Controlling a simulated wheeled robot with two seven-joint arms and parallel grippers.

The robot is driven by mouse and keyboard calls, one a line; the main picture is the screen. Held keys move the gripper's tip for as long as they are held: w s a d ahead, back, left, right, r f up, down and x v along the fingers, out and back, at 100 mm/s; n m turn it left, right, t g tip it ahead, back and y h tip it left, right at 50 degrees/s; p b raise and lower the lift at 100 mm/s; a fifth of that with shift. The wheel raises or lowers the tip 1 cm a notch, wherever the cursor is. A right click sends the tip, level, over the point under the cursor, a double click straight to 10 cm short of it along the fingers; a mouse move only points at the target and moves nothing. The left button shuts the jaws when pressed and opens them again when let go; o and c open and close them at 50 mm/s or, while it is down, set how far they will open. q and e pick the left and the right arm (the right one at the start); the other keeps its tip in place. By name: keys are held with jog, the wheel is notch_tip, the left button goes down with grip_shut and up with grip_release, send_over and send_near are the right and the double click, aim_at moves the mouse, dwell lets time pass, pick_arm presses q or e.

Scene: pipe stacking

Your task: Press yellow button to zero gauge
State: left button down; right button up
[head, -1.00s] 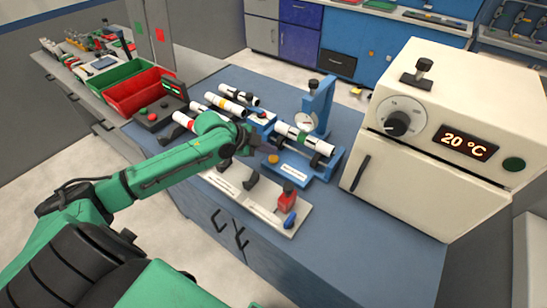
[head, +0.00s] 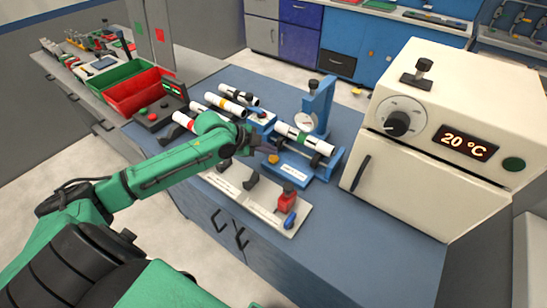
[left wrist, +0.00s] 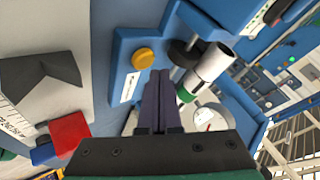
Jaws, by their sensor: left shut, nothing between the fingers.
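The yellow button (head: 273,159) sits on the front of the blue gauge stand (head: 297,171). It also shows in the left wrist view (left wrist: 143,58). The round white dial gauge (head: 305,121) hangs on the stand's upright and shows in the left wrist view (left wrist: 208,117). A white pipe with a green band (head: 304,138) lies across the stand below the gauge. My left gripper (head: 262,155) is shut and empty. Its fingertips (left wrist: 160,74) are close beside the button; contact cannot be told. My right gripper is not in view.
A white oven (head: 440,125) reading 20 °C stands right of the stand. A pale tray (head: 262,198) with a red block (head: 287,200) lies in front. Other pipes (head: 224,104) lie at the back left, near red (head: 135,92) and green bins.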

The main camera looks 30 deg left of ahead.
aim_at(270, 158)
pick_arm(q)
jog(key=shift+f, duration=0.1)
dwell(0.3)
jog(key=shift+f, duration=0.3)
jog(key=shift+f, duration=0.5)
dwell(0.5)
jog(key=shift+r, duration=0.15)
jog(key=shift+r+p, duration=0.75)
jog(key=shift+p, duration=0.1)
jog(key=shift+r, duration=0.1)
notch_tip(270, 158, up, 5)
jog(key=p, duration=0.5)
